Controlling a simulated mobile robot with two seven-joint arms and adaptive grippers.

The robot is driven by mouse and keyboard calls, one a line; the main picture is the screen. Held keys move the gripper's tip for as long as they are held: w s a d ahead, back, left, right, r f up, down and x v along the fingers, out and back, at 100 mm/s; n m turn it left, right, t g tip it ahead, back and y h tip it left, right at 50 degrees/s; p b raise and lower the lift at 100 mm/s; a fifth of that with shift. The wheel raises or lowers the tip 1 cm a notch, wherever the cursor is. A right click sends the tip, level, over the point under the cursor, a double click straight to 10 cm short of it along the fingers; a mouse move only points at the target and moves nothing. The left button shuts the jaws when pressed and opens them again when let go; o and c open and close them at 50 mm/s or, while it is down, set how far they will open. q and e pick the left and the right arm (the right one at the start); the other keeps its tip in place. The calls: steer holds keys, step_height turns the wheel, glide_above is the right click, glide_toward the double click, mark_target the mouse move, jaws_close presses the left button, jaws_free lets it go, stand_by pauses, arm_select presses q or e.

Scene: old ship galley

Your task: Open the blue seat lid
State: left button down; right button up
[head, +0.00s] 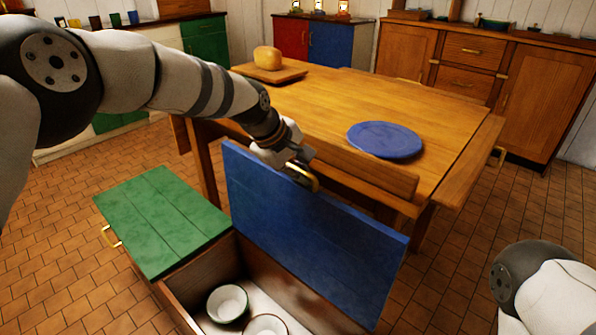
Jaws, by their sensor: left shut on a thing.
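The blue seat lid (300,238) stands raised, close to upright, at the back of the bench box, beside the wooden table. A brass handle (303,178) is at its top edge. My left gripper (303,170) is shut on this handle, with the arm reaching in from the left. Below the lid the compartment (205,278) is open and shows two pale bowls, one (228,303) whole in view and one (266,327) cut by the lower edge. Part of my right arm shows at the lower right; its gripper is out of view.
A green seat lid (165,220) with a brass handle lies closed on the left. The wooden table (330,105) behind holds a blue plate (385,140) and bread (267,58) on a board. Cabinets (460,75) line the walls. Tiled floor is clear at left.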

arm_select(q)
steer(key=shift+s+f, duration=0.1)
steer(key=shift+f, duration=0.1)
steer(key=c, duration=1.7)
jaws_free()
steer(key=shift+a, duration=0.1)
